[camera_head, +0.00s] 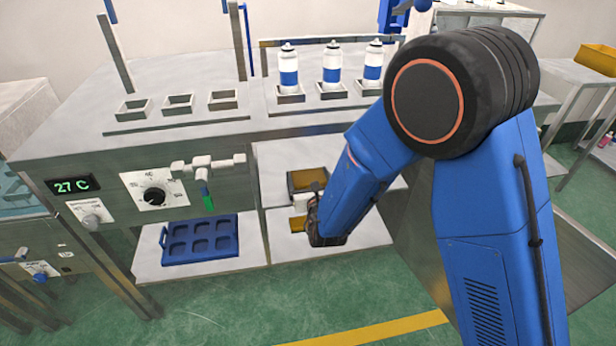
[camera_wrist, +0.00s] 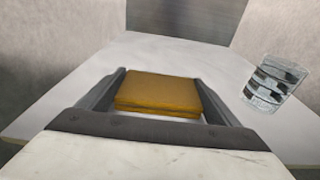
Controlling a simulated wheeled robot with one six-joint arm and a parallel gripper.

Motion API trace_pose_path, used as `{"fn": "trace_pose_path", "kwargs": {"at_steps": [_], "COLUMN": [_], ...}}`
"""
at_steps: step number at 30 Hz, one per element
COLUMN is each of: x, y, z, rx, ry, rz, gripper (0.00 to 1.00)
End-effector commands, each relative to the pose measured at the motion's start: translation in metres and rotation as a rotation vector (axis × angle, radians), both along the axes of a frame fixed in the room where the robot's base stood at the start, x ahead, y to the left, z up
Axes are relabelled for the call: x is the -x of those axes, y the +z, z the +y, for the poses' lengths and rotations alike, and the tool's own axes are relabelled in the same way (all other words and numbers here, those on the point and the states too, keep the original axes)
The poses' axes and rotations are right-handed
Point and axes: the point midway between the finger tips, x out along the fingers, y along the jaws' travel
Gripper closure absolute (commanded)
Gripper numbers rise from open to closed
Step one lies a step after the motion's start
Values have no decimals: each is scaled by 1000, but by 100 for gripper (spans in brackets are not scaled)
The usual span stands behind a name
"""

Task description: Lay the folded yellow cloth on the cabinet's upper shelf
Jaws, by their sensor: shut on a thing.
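The folded yellow cloth (camera_wrist: 158,92) lies flat between my gripper's two fingers (camera_wrist: 159,78) in the wrist view, with its layered front edge showing. My gripper (camera_head: 306,216) is shut on it. In the head view the cloth (camera_head: 290,223) shows as a small yellow patch beside my gripper, low in the open right bay of the cabinet (camera_head: 225,150). The upper shelf (camera_head: 272,160) is above it, partly hidden by my arm. A pale shelf surface (camera_wrist: 60,100) lies under the cloth in the wrist view; whether they touch I cannot tell.
A brown open box (camera_head: 308,180) is in the bay above my gripper. A blue tray (camera_head: 200,240) sits in the left bay. White-and-blue cans (camera_head: 332,65) stand on the top.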

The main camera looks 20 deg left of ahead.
Motion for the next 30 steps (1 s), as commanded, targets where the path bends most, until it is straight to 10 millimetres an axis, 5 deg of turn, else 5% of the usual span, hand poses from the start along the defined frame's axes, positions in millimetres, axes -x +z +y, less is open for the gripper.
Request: {"fn": "trace_pose_path", "kwargs": {"at_steps": [10, 11, 12, 22, 30], "x": [0, 0, 0, 1, 36], "y": [-2, -1, -1, 2, 7], "z": [0, 0, 0, 0, -21], "rx": [-1, -2, -2, -2, -2], "ry": [0, 0, 0, 1, 2], "rz": [0, -1, -1, -1, 0], "gripper": [40, 8, 0, 0, 0]}}
